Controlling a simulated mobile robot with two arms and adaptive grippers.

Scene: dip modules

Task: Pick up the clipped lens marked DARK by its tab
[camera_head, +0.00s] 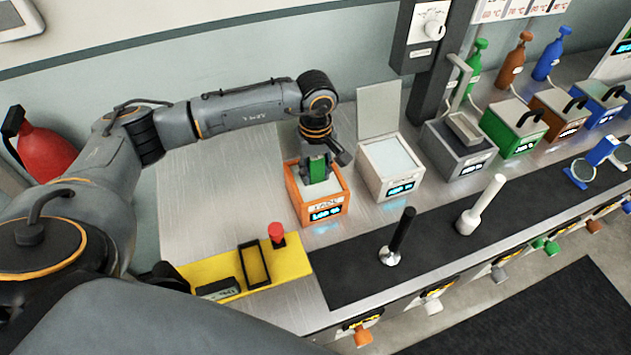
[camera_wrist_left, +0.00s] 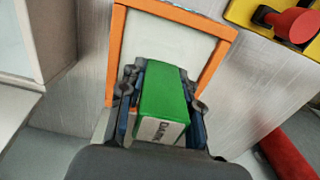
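A green block-shaped tab (camera_wrist_left: 166,100) with a white label reading DARK sits between the fingers of my left gripper (camera_wrist_left: 165,78) in the left wrist view. The finger pads lie against both its sides, so the gripper looks shut on it. In the head view my left gripper (camera_head: 318,150) points down with the green tab (camera_head: 317,168) below it, over the orange-framed box (camera_head: 321,211) with a lit display. The box's pale top also shows in the wrist view (camera_wrist_left: 165,45). The lens itself is hidden. My right gripper is not in view.
A white-grey box (camera_head: 390,165) with a raised lid stands just right of the orange box. Grey, green, brown and blue boxes follow. A yellow panel (camera_head: 215,268) with a red button is in front at left. Black and white upright handles stand on the dark mat.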

